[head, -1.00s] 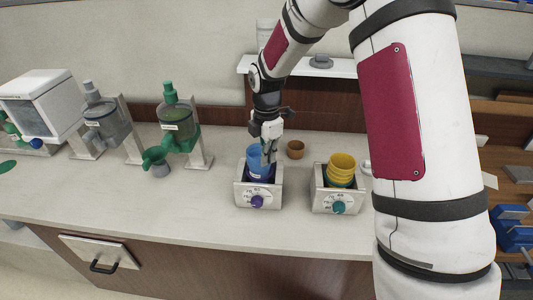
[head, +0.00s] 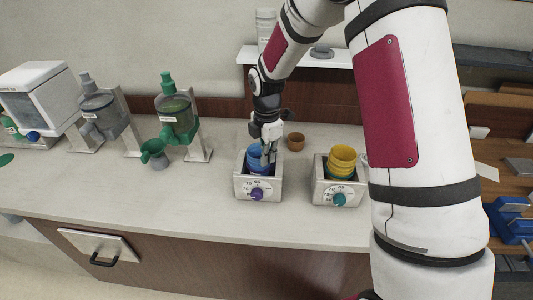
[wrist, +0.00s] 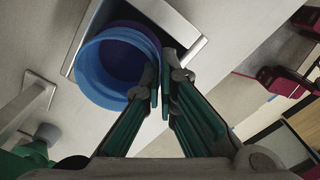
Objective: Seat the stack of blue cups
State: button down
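The blue cups (head: 254,158) stand in the left metal holder (head: 243,188), which has a dial and a purple knob (head: 257,194). How deep they sit is hard to tell. In the wrist view the round blue rim (wrist: 84,76) is close below, over the dark opening of the holder (wrist: 187,45). My gripper (head: 268,158) reaches down at the right side of the cups. In the wrist view its fingertips (wrist: 160,78) are nearly together at the right edge of the rim, one inside and one outside, pinching the wall.
A second holder (head: 322,195) with a teal knob holds a stack of yellow cups (head: 342,160) to the right. A small brown cup (head: 295,141) stands behind, between the holders. Dispensers (head: 177,120) stand at left. The counter front (head: 150,210) is clear.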

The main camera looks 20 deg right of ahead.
jog(key=shift+f, duration=0.25)
jog(key=c, duration=1.7)
grip_release()
jog(key=o, duration=0.3)
jog(key=shift+r+p, duration=0.75)
jog(key=shift+r, duration=3.3)
